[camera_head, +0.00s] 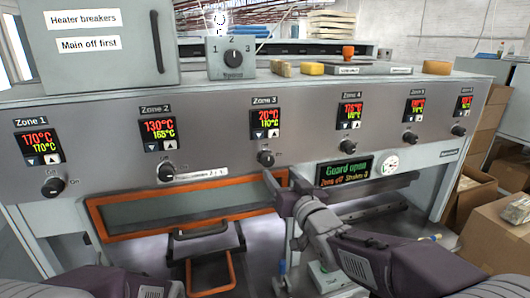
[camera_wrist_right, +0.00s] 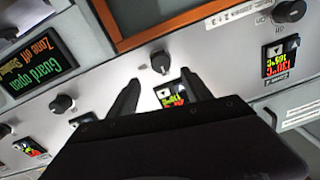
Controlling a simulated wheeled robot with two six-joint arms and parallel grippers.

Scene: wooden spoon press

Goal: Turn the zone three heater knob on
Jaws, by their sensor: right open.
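The zone three heater knob (camera_head: 265,158) is a small black knob on the grey sloping panel, under the Zone 3 display (camera_head: 265,124), which reads 20°C over about 110°C. My right gripper (camera_head: 279,181) is open and empty, just below and in front of this knob. In the right wrist view, turned upside down, the knob (camera_wrist_right: 160,62) lies just past the gap between the fingertips (camera_wrist_right: 160,80). The fingers look apart from it. My left gripper is out of view; only part of what seems to be my left arm shows at the bottom left.
The zone two knob (camera_head: 167,172) and zone four knob (camera_head: 352,143) sit on either side. An orange-framed guard (camera_head: 110,236) is below left. A text display (camera_head: 345,171) reading "Guard open" and "Zone off", and a round gauge (camera_head: 390,164), are to the right.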

